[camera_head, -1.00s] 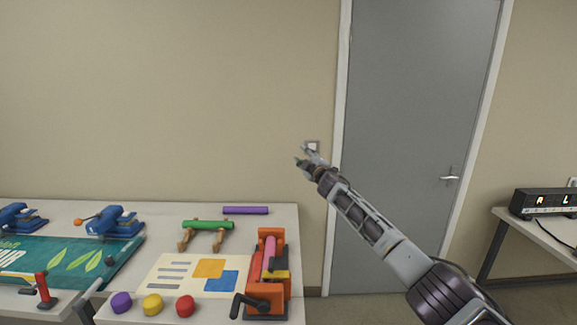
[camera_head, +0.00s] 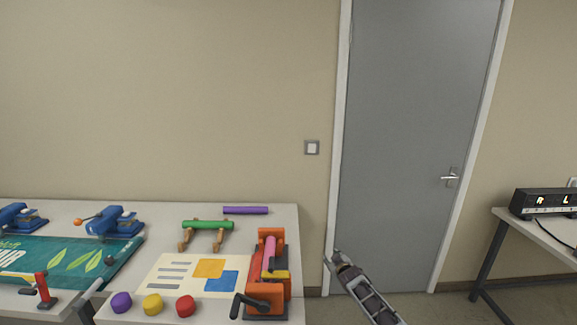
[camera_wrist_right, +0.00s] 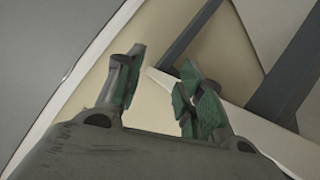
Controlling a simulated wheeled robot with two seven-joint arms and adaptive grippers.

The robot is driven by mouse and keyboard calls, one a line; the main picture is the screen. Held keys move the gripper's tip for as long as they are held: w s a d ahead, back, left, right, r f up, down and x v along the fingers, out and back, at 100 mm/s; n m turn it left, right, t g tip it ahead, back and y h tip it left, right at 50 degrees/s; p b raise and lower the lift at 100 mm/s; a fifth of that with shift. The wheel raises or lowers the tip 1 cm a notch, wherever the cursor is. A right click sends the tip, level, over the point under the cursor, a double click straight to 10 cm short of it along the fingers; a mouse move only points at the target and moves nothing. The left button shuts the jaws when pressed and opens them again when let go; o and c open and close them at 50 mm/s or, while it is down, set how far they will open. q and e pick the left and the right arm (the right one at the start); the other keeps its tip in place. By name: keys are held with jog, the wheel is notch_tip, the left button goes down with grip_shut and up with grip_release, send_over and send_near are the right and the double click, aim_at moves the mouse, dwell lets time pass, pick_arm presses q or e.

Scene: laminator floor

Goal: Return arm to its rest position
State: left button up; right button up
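My right arm comes in from the bottom of the head view, with its right gripper (camera_head: 332,260) low in front of the door's lower left edge, to the right of the table. In the right wrist view the two green-padded fingers of the right gripper (camera_wrist_right: 160,90) stand apart with nothing between them. The gripper is open and empty. A light switch (camera_head: 312,147) on the wall left of the door is fully visible, with the gripper well below it. My left gripper is not in view.
A table (camera_head: 225,226) at the left holds an orange crank machine (camera_head: 267,280), a green roller (camera_head: 208,225), a purple roll (camera_head: 245,210) and several coloured knobs. A grey door (camera_head: 415,130) is shut. At the right, another table (camera_head: 545,232) carries a black display box (camera_head: 545,202).

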jog(key=s+d+f+m+g+h, duration=0.1)
jog(key=s+d+f+m+g, duration=0.15)
jog(key=s+f, duration=1.5)
jog(key=s+d+f+m+g, duration=0.1)
jog(key=s+d+f+g, duration=0.3)
jog(key=s+f, duration=1.4)
jog(key=s+f+g, duration=0.1)
jog(key=s+f, duration=0.3)
jog(key=s, duration=1)
jog(key=s+f+g, duration=0.2)
jog(key=s+f, duration=0.3)
jog(key=s, duration=1)
jog(key=s+f+g, duration=0.2)
jog(key=s+f, duration=0.3)
jog(key=s, duration=1)
jog(key=shift+d+m, duration=0.35)
jog(key=shift+d, duration=0.05)
jog(key=shift+g, duration=0.25)
